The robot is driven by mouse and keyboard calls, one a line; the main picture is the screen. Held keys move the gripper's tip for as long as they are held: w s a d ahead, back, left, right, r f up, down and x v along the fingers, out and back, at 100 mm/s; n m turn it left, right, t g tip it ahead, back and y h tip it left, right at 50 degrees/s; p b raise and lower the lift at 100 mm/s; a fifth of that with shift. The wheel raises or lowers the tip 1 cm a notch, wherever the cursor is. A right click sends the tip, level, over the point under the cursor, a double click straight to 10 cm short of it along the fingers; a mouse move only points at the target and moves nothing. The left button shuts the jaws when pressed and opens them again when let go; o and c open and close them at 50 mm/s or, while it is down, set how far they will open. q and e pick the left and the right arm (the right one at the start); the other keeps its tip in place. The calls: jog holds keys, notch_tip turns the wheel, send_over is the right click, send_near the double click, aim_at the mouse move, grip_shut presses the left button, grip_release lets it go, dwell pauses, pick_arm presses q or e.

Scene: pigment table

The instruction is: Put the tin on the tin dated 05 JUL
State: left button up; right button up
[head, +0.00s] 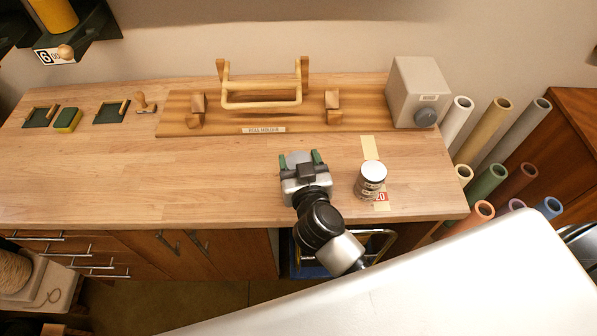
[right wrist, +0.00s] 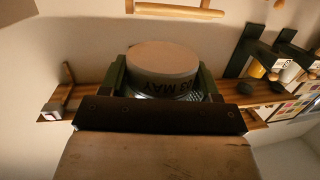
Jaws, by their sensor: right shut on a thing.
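My right gripper (head: 301,160) is over the table just left of a tin. In the right wrist view my right gripper (right wrist: 163,85) is shut on a tin (right wrist: 165,62) with a pale flat face and dark lettering ending in "MAY"; the rest is partly hidden. Another tin (head: 371,181), with a white top and dark label, stands upright on the table near the front edge. Its date is too small to read. My left gripper is not in view.
Behind are a wooden roll holder (head: 240,128) and a grey box with a knob (head: 418,92). Coloured rolls (head: 487,184) stand at the right. The table's left middle (head: 150,180) is clear.

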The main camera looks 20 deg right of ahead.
jog(key=shift+w+a+f, duration=0.1)
jog(key=shift+a+f, duration=0.05)
jog(key=shift+f, duration=0.1)
notch_tip(320, 180, down, 3)
jog(key=shift+r+b, duration=0.15)
jog(key=shift+b, duration=0.5)
jog(key=shift+f, duration=0.5)
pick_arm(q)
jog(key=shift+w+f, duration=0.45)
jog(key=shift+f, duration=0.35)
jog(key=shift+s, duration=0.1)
pick_arm(e)
jog(key=shift+f, duration=0.1)
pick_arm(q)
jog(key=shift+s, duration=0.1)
pick_arm(e)
jog(key=o, duration=0.9)
jog(key=shift+o, duration=0.2)
pick_arm(q)
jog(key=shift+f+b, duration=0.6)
jog(key=shift+b, duration=0.15)
pick_arm(e)
jog(key=s+a+r, duration=0.1)
jog(key=s+r, duration=0.1)
jog(key=s, duration=1)
jog(key=shift+a, duration=0.1)
